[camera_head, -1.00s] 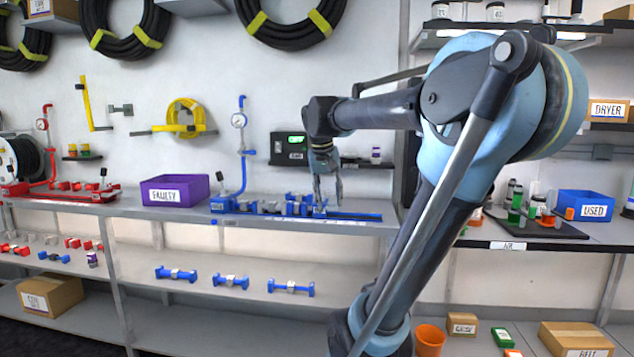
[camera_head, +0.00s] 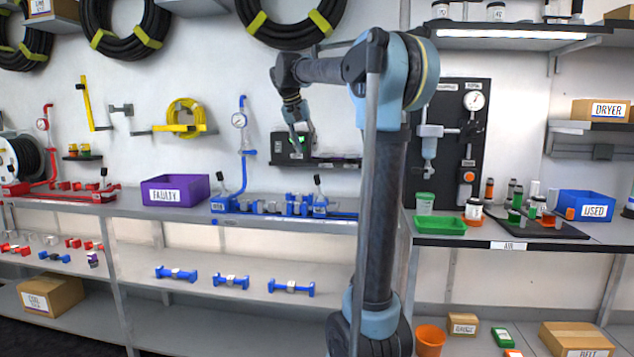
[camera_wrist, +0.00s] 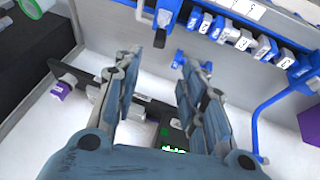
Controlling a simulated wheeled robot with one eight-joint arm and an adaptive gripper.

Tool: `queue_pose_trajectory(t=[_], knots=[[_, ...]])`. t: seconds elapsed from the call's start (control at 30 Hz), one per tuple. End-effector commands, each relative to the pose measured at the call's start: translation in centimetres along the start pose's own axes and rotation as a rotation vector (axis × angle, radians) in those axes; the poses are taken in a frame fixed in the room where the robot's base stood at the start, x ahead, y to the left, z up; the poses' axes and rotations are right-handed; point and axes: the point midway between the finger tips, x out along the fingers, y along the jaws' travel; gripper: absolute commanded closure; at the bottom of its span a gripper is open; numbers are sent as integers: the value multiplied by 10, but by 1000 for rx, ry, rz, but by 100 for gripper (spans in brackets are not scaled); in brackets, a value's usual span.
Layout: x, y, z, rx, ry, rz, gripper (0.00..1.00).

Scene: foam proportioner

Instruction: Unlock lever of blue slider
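The blue slider (camera_head: 320,211) sits at the right part of the blue rig on the upper shelf. Its black-tipped lever (camera_head: 317,181) stands roughly upright in the head view. In the wrist view a black lever handle (camera_wrist: 160,38) shows near the top, just beyond the fingers. My gripper (camera_head: 300,146) is above and slightly left of the lever, in front of the wall, apart from it. In the wrist view my gripper (camera_wrist: 162,68) has its two fingers spread with nothing held between them.
A green-lit display box (camera_head: 288,148) is on the wall behind my gripper. A blue pipe with a gauge (camera_head: 239,121) rises at the rig's left, with a purple box (camera_head: 175,190) beyond it. Several blue parts (camera_head: 230,281) lie on the shelf below.

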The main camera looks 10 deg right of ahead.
Motion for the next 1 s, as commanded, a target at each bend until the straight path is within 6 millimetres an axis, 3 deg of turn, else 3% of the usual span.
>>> queue_pose_trajectory(t=[0.7, 1.0], knots=[[125, 1, 0, 0, 0, 0, 62], [153, 1, 1, 0, -1, 0, 62]])
